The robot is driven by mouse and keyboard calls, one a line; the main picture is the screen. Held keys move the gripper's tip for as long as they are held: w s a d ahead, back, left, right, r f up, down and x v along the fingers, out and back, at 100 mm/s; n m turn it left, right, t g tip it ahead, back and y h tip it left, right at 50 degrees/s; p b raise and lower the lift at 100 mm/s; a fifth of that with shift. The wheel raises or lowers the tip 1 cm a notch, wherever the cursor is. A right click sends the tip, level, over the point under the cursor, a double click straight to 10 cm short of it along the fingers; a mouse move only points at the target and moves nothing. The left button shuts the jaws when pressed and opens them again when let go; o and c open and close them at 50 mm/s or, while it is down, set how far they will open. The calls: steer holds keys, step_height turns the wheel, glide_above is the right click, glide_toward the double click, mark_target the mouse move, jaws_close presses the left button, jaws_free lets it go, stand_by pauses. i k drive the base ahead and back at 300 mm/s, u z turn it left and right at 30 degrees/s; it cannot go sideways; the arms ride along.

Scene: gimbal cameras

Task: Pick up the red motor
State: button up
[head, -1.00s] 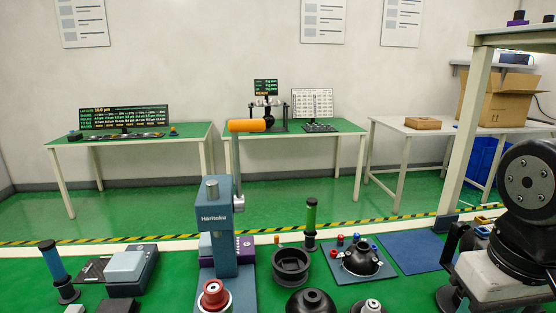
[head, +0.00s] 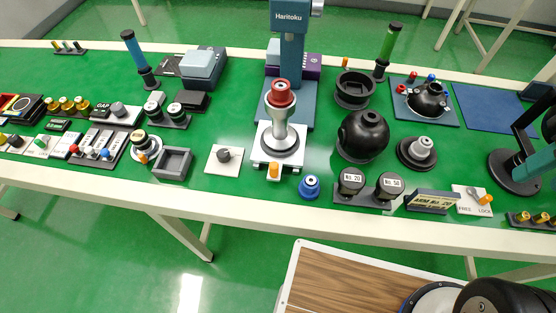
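The red motor (head: 280,93) is a short red cylinder with a lighter ring on top. It sits upright on a silver pedestal (head: 279,137) at the front of the blue Haritoku press (head: 289,50), near the middle of the bench in the head view. Nothing holds it. My gripper is not in view. A dark part of my own body with a blue ring shows at the bottom right, apart from the motor.
A black dome (head: 363,135) is right of the pedestal. An orange knob (head: 274,170) is at its front. The blue mat (head: 487,106) is bare.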

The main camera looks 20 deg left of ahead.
mark_target(277, 97)
steer(key=z, duration=0.05)
steer(key=k, duration=0.5)
steer(key=z, duration=2.5)
steer(key=k, duration=0.85)
steer(key=u, duration=1.75)
